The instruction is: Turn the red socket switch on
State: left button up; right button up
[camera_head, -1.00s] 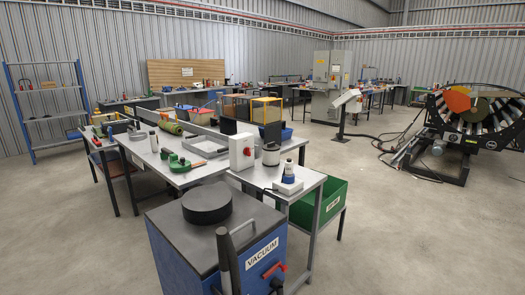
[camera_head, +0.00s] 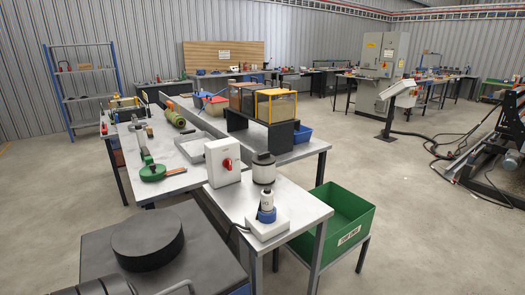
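A white box (camera_head: 222,162) with a red rotary switch knob (camera_head: 227,164) on its front stands upright on the near grey table (camera_head: 295,203). The knob's exact setting is too small to read. Right of it is a dark-topped, light-sided cylinder (camera_head: 263,170). In front is a white block (camera_head: 266,226) holding a blue-and-white plug-like part (camera_head: 266,207), with a dark cable running off to the left. I cannot tell which of these the cable joins. Neither of my grippers shows in this view.
A blue vacuum unit with a dark top (camera_head: 205,245) and a round black lid (camera_head: 147,242) fills the lower left. A green bin (camera_head: 345,213) stands right of the near table. A longer table with tools lies behind. Open floor (camera_head: 440,230) lies to the right.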

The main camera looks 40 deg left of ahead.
aim_at(228, 163)
jog(key=i, duration=3.65)
jog(key=u, duration=2.85)
jog(key=i, duration=0.3)
jog(key=u, duration=0.4)
